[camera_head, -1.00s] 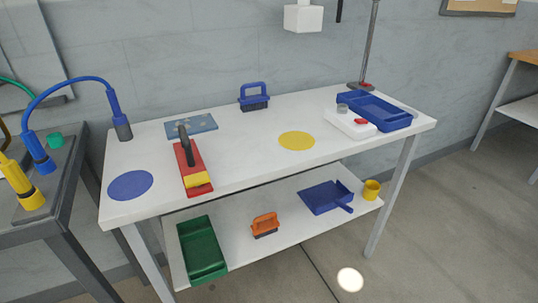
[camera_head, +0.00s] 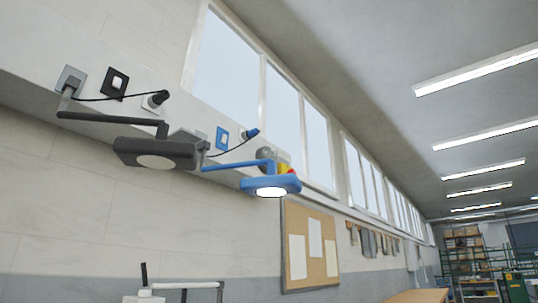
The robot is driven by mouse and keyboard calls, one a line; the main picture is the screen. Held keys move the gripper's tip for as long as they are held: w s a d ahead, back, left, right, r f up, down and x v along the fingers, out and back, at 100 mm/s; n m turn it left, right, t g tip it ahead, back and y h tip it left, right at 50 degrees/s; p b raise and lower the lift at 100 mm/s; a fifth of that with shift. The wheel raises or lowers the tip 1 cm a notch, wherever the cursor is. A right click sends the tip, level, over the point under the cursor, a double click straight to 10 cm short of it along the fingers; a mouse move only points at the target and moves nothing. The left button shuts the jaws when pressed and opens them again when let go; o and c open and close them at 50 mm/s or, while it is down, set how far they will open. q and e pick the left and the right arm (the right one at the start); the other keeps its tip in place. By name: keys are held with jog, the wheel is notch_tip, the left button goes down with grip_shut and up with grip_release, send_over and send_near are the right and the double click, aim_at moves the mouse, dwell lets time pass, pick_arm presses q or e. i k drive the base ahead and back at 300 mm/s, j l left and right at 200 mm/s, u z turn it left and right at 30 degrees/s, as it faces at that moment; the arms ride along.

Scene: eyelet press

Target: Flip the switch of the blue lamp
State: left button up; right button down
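The blue lamp (camera_head: 270,186) hangs from the wall on a blue arm, and its round underside glows white. A blue-framed white switch (camera_head: 222,139) sits on the wall ledge up and to the left of it. A blue plug (camera_head: 250,133) with a thin dark cable is just right of that switch. Whether the switch is up or down is too small to tell.
A black lamp (camera_head: 156,153) on a dark arm is left of the blue lamp. A black-framed switch (camera_head: 113,84) and a dark plug (camera_head: 156,99) are above it. A red and yellow device (camera_head: 284,168) is behind the blue lamp. A corkboard (camera_head: 311,250) hangs below.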

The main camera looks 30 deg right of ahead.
aim_at(224, 137)
jog(key=z, duration=0.7)
